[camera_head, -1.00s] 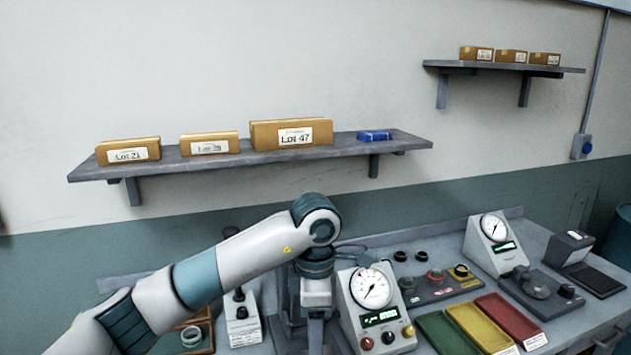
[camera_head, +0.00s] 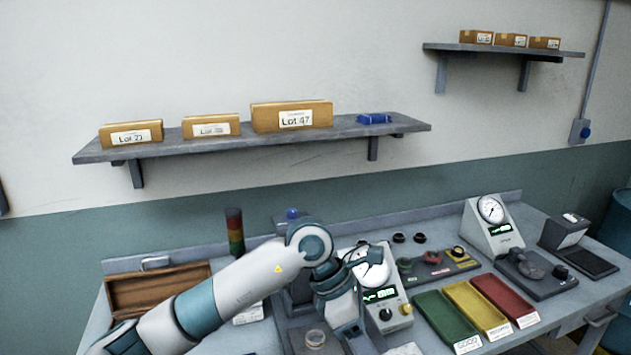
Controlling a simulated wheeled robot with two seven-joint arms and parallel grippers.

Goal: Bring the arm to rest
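My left arm (camera_head: 230,295) comes in from the lower left and reaches over the left half of the workbench (camera_head: 250,240). Its wrist bends down in front of the grinder area, partly covering the left dial gauge (camera_head: 372,268). The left gripper's fingertips are not clearly visible, so I cannot tell whether it holds anything. My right arm and gripper are not in view.
Green (camera_head: 447,318), yellow (camera_head: 478,305) and red (camera_head: 506,297) trays lie at the bench's front right. A second gauge (camera_head: 491,225) stands behind them. A brown wooden tray (camera_head: 150,290) and signal tower (camera_head: 235,232) are at left. A wall shelf (camera_head: 250,143) holds boxes.

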